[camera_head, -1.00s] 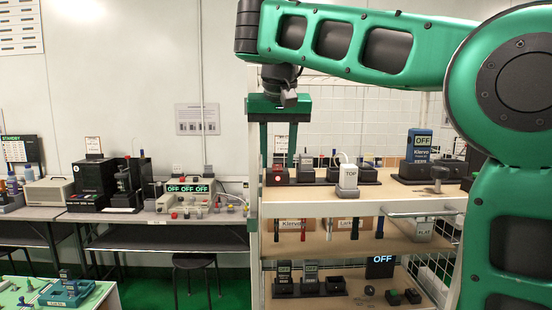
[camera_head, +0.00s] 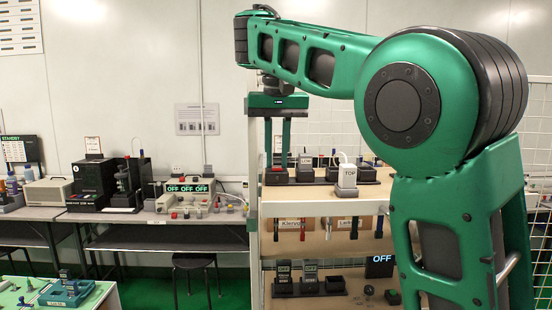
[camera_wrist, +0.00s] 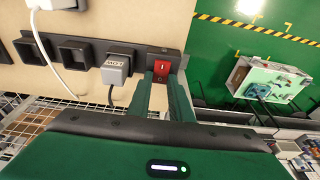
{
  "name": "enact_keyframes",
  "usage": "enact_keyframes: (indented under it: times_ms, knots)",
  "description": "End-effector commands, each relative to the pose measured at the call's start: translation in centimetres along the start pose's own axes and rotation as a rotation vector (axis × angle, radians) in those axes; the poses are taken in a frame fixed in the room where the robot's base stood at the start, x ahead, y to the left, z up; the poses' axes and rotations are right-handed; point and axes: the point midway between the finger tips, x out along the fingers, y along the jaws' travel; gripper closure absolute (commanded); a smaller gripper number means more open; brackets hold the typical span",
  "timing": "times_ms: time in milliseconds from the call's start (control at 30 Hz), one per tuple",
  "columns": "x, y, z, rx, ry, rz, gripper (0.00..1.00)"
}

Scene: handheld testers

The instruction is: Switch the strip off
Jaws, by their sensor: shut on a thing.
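The power strip (camera_head: 328,176) is black and lies on the upper shelf board. In the wrist view the strip (camera_wrist: 92,58) has several square sockets and a red rocker switch (camera_wrist: 161,67) at its end nearest me. A grey plug (camera_wrist: 116,66) sits in the socket beside the switch. My gripper (camera_head: 277,162) points down over the strip's left end in the head view. In the wrist view the fingertips of my gripper (camera_wrist: 161,78) stand on either side of the red switch, shut on it. The fingers partly hide the strip's end.
A white plug-like unit marked TOP (camera_head: 346,177) with a white cord stands in front of the strip. A small OFF display (camera_head: 379,267) is on the lower shelf. A bench at left holds a tester reading OFF OFF OFF (camera_head: 188,200). My arm hides the shelf's right side.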

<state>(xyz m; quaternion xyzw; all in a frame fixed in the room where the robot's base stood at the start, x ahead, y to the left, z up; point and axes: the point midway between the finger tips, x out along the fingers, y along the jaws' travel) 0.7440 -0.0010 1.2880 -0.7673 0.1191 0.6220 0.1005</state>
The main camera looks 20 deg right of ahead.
Motion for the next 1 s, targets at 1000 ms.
enact_keyframes:
  times_ms: [1000]
  knots:
    - [0.26,0.27,-0.1,0.005,-0.08,0.008,0.62]
